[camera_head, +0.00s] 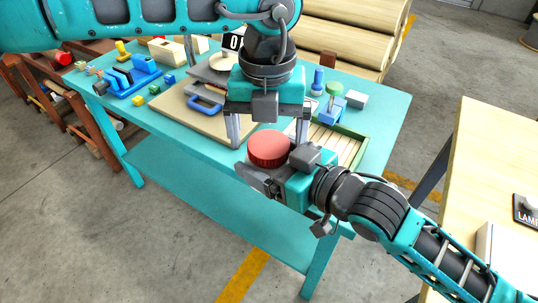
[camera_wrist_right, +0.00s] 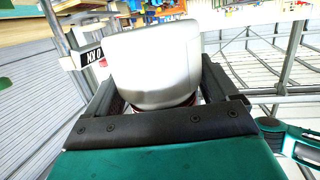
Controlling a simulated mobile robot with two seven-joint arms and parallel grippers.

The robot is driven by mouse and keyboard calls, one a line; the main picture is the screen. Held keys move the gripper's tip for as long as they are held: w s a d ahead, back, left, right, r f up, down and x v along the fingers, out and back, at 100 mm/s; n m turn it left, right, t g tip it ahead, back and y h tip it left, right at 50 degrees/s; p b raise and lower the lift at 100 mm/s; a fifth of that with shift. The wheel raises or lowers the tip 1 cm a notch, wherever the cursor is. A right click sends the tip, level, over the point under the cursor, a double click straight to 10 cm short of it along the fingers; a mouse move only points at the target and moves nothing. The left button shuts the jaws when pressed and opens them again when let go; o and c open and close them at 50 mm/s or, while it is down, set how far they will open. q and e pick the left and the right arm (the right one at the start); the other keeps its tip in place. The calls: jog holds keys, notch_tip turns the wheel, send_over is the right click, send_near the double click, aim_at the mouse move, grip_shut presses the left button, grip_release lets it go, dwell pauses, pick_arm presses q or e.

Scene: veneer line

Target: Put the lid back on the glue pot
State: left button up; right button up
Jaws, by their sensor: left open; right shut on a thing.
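The round red lid (camera_head: 268,147) shows in the head view between my two grippers, in front of the teal table's near edge. The pale glue pot (camera_wrist_right: 155,62) fills the middle of the right wrist view, between the fingers of my right gripper (camera_wrist_right: 150,85), which is shut on it. A dark red rim (camera_wrist_right: 182,104) shows against the pot there; I cannot tell if the lid is fully seated. My left gripper (camera_head: 268,137) points down from above, open, its fingers spread to either side of the lid. In the head view the pot's body is hidden by my right gripper (camera_head: 262,180).
The teal table (camera_head: 385,105) holds a brown board (camera_head: 190,112), a blue clamp-like tool (camera_head: 135,78), small blocks and a green-edged slatted tray (camera_head: 352,150). Logs (camera_head: 340,40) lie behind. A pale wooden table (camera_head: 485,160) stands at the right. Open floor lies in front.

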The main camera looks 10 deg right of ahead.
pick_arm(q)
notch_tip(320, 180, up, 12)
jog(key=shift+f, duration=0.15)
jog(key=shift+d, duration=0.1)
dwell(0.3)
